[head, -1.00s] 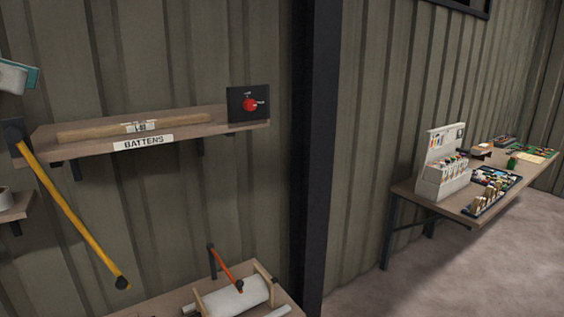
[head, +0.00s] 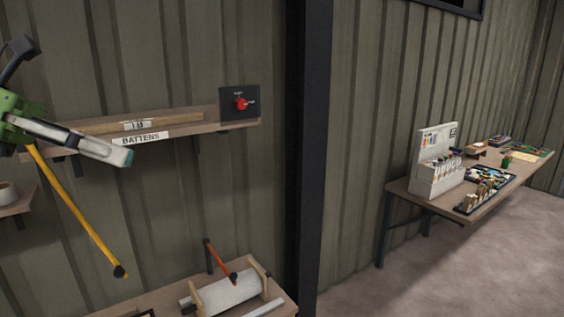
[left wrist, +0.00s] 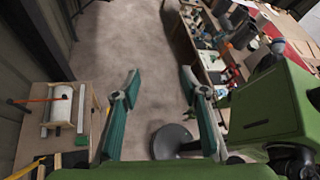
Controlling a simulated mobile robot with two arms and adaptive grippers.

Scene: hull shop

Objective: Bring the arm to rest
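My left gripper (head: 118,153) comes in from the left in the head view, its grey finger with a teal tip in front of the battens shelf (head: 225,123). In the left wrist view, the two fingers of the left gripper (left wrist: 160,75) stand well apart with only floor seen between them, so it is open and empty. My right gripper shows in neither view.
A wooden batten (head: 170,122) lies on the shelf beside a dark panel with a red knob (head: 241,104). A yellow-handled tool (head: 80,215) hangs below. A bench with a white roll (head: 225,294) is lower down. A table (head: 400,187) stands at right.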

